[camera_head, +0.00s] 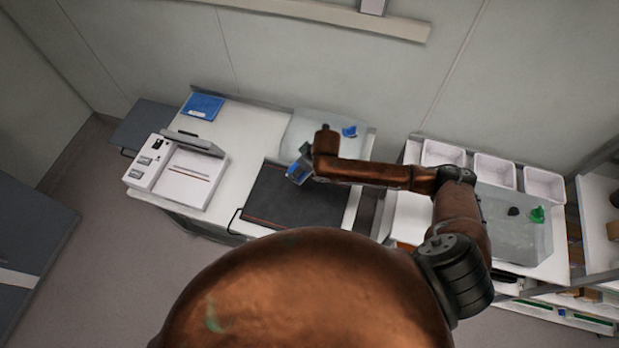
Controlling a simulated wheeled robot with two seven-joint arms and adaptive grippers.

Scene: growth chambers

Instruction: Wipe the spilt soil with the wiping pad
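My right arm comes in from the right and reaches over the dark mat (285,208) on the left white bench. Its gripper (300,171) is at the mat's back edge, small and partly hidden by the wrist. A small blue and grey item shows at the gripper; I cannot tell whether it is the wiping pad or part of the gripper, nor whether the fingers are closed. Another small blue item (349,131) lies in the pale clear tray (300,131) behind the arm. I cannot make out spilt soil on the dark mat. My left gripper is not in view.
A white device (185,180) stands left on the bench (236,140), with a blue tray (203,106) behind it. A clear bin (520,245) with a dark and a green item stands right, in front of several white trays (494,170). A gap separates the benches.

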